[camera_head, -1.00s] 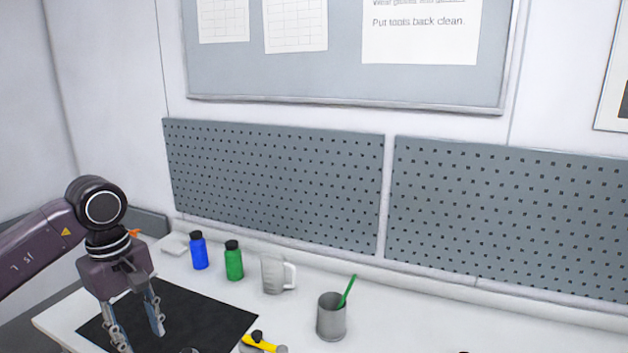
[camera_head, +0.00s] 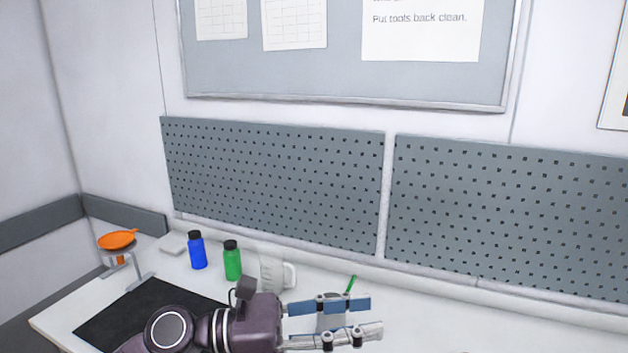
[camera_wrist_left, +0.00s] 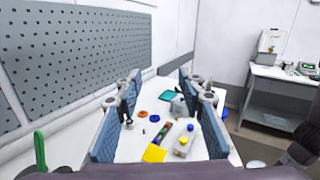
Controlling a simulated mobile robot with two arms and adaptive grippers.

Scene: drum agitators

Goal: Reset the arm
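My left gripper (camera_head: 352,318) is in the lower middle of the head view, with its fingers pointing right above the bench. Its two blue-padded fingers are apart with nothing between them. In the left wrist view the gripper (camera_wrist_left: 160,125) also shows open, its pads on either side of the picture and the bench beyond them. My left forearm and wrist cover part of the black mat (camera_head: 140,310) and the front of the bench. My right gripper is in neither view.
A blue bottle (camera_head: 197,252), a green bottle (camera_head: 232,263) and a clear jug (camera_head: 270,270) stand behind the wrist. A grey cup (camera_head: 330,322) with a green stick is partly hidden by the fingers. An orange dish (camera_head: 117,240) sits on a stand at left.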

